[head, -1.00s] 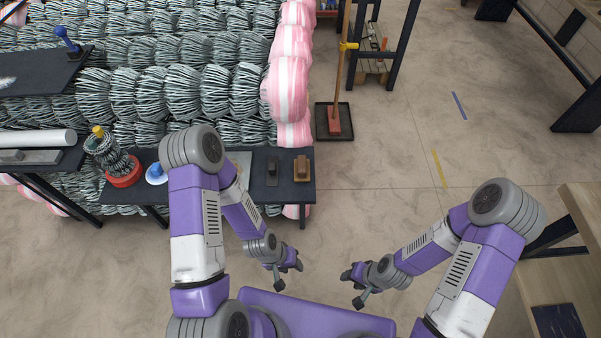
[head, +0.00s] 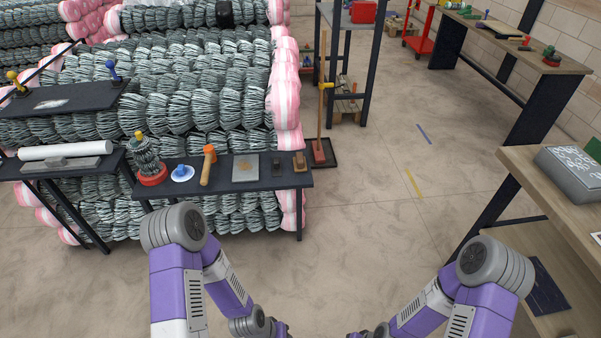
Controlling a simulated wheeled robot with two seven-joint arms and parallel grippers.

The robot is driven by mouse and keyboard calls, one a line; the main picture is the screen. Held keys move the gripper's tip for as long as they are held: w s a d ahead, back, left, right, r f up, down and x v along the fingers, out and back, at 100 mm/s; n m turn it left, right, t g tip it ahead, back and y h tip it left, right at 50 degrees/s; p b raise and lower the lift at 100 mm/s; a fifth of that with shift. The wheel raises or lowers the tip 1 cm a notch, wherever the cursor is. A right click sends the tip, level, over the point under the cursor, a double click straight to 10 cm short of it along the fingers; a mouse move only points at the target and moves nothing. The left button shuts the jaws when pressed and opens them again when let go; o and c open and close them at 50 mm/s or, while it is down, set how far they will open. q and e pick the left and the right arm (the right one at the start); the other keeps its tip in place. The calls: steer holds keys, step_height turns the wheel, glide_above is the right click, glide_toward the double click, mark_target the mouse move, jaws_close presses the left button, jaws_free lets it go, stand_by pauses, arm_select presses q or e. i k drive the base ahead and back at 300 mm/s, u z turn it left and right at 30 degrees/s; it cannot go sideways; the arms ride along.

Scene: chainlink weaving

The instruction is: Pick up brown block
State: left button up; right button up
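The brown block (head: 299,162) sits at the right end of a dark narrow bench (head: 222,185), beside a small dark block (head: 276,167). Both my arms reach in from the bottom of the head view, well short of the bench. My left gripper and my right gripper are cut off by the bottom edge, so their fingers do not show. Neither arm touches the brown block.
An orange-headed mallet (head: 208,165), a flat grey plate (head: 246,168), a blue-knobbed white disc (head: 182,173) and a wire coil on a red base (head: 150,172) share the bench. Stacked wire bundles (head: 170,100) stand behind. Open floor (head: 370,215) lies to the right.

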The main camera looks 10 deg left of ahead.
mark_target(299, 163)
steer(key=z, duration=0.45)
steer(key=i, duration=1.5)
steer(key=u, duration=0.7)
